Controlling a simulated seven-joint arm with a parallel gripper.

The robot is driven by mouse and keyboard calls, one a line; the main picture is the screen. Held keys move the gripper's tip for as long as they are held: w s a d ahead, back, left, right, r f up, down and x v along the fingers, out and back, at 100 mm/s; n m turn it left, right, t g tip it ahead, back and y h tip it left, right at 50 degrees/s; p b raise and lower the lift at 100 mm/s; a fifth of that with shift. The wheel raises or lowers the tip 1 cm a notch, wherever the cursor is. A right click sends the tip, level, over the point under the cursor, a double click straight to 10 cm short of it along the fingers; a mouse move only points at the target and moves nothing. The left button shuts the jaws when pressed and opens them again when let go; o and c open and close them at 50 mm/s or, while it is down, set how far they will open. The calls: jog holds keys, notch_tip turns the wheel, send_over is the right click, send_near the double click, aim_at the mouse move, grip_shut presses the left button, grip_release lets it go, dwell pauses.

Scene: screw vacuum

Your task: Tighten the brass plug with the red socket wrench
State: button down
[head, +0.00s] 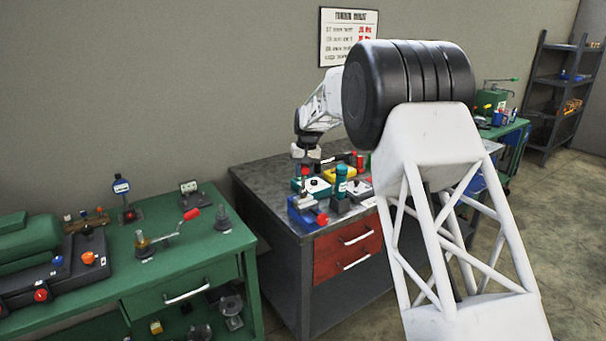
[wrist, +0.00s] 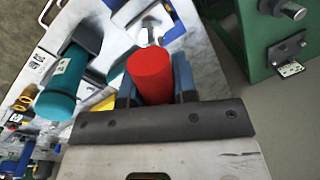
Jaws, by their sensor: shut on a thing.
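My gripper (head: 304,158) is over the grey workbench, pointing down, with its jaws shut on a red cylindrical handle. I take this for the handle of the red socket wrench (wrist: 150,75), which fills the space between the fingers (wrist: 152,92) in the wrist view. In the head view only a small bit of red shows under the jaws. I cannot clearly make out the brass plug. A small brass-coloured fitting (head: 142,242) stands on the green bench at left, but I cannot tell what it is.
A teal cylinder (head: 341,180) stands close beside the gripper; it also shows in the wrist view (wrist: 65,85). A blue block with a red knob (head: 321,218) sits at the bench's front. The green bench (head: 180,265) carries a red-handled crank (head: 192,214). My arm blocks the bench's right side.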

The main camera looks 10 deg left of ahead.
jog(key=shift+r, duration=1.1)
jog(key=shift+r, duration=0.1)
jog(key=shift+r, duration=1.9)
jog(key=shift+f, duration=2.75)
jog(key=shift+f, duration=0.8)
